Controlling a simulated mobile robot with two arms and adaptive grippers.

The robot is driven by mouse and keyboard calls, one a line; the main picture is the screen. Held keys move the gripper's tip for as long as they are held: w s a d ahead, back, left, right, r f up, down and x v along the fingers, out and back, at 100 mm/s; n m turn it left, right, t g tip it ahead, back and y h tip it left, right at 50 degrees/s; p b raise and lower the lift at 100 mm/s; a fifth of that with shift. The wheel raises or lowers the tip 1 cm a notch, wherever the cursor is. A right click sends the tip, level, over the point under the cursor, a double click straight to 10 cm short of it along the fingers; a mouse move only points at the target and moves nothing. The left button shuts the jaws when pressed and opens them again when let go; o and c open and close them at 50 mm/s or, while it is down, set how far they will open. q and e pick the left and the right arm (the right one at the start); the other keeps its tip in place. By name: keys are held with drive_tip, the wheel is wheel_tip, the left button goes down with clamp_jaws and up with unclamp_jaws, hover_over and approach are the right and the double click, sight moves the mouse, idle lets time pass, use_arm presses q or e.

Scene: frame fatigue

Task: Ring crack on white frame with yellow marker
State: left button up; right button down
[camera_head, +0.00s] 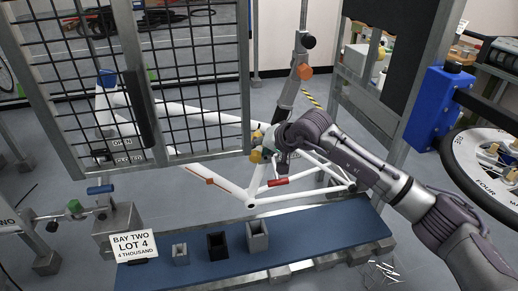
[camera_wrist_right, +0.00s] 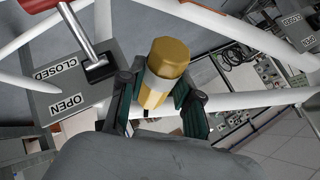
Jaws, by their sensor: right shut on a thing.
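The white frame (camera_head: 228,187) is held above the blue bench, its left part behind a black grille. Its white tubes also cross the wrist view (camera_wrist_right: 245,101). My right gripper (camera_head: 263,146) is at the middle of the frame, near its tubes. It is shut on the yellow marker (camera_wrist_right: 163,75), which stands between its green-padded fingers in the wrist view. The marker also shows in the head view (camera_head: 256,156). I cannot tell whether its tip touches a tube. No crack can be made out. My left gripper is not in view.
A grey box (camera_wrist_right: 70,88) labelled OPEN and CLOSED has a red-handled lever (camera_wrist_right: 62,22). The black grille (camera_head: 200,85) stands at left. Small holders, one black (camera_head: 217,246), stand on the blue bench (camera_head: 320,228) beside a BAY TWO sign (camera_head: 134,246). A wheel (camera_head: 485,165) is at right.

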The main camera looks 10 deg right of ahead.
sight(259, 160)
drive_tip(key=shift+b, duration=0.4)
idle(1.0)
idle(0.8)
drive_tip(key=shift+s+d+f+b, duration=0.1)
drive_tip(key=shift+s+d+b, duration=0.1)
drive_tip(key=shift+s, duration=0.9)
drive_tip(key=shift+s+d+b, duration=0.1)
drive_tip(key=shift+s+b, duration=0.1)
drive_tip(key=shift+s, duration=0.9)
drive_tip(key=s, duration=0.2)
drive_tip(key=shift+s+b, duration=0.3)
drive_tip(key=s+d+r+m+t+h+p, duration=0.1)
drive_tip(key=s+d+r+m+h+p, duration=0.1)
drive_tip(key=r, duration=0.6)
drive_tip(key=s+d+r+m+h+p, duration=0.3)
drive_tip(key=s+d+r+m+p, duration=0.2)
drive_tip(key=s+r, duration=0.3)
drive_tip(key=shift+d+r+t+h+p, duration=0.2)
drive_tip(key=shift+d+t+h+p, duration=0.15)
drive_tip(key=shift+d+p, duration=0.35)
